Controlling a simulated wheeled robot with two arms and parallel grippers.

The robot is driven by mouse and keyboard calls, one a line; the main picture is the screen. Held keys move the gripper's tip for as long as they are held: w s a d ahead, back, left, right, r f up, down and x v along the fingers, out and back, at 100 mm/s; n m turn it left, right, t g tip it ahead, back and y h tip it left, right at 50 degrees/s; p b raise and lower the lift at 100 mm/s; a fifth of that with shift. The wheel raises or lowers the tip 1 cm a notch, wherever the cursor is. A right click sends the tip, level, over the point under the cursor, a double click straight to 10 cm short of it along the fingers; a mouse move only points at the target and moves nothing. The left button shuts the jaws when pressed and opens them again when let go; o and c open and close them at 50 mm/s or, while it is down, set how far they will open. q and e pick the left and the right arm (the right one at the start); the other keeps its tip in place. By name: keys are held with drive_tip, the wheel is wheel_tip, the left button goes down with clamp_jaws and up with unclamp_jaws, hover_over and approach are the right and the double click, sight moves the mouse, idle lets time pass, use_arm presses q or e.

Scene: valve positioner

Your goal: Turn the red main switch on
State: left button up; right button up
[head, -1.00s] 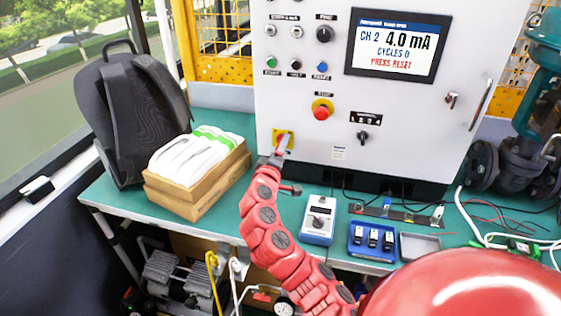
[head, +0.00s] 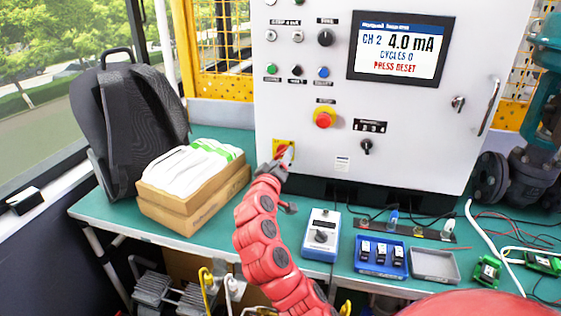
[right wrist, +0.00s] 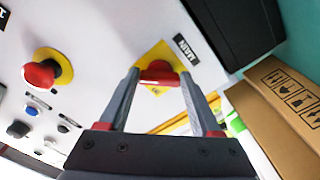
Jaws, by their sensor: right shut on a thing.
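The red main switch (right wrist: 158,77) sits on a yellow plate (right wrist: 150,53) with a black "MAIN" label, low on the left of the white control panel. In the head view the switch's yellow plate (head: 278,147) shows beside my gripper, with the switch mostly hidden. My right gripper (head: 285,160) is at the switch. In the right wrist view its two fingers (right wrist: 159,78) stand on either side of the red handle, shut on it. The handle lies roughly across the picture between the fingertips. My left gripper is not in view.
A red emergency stop button (head: 324,118) on yellow is up and right of the switch. The panel screen (head: 401,47) reads "CH 2 4.0 mA, CYCLES 0, PRESS RESET". Cardboard boxes (head: 195,203) stand left on the green bench, before a black backpack (head: 140,120). A calibrator (head: 320,235) lies in front.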

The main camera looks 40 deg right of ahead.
drive_tip(key=o, duration=1.4)
drive_tip(key=p+v, duration=0.4)
drive_tip(key=v, duration=1.3)
drive_tip(key=shift+s+a, duration=0.1)
drive_tip(key=shift+s, duration=0.1)
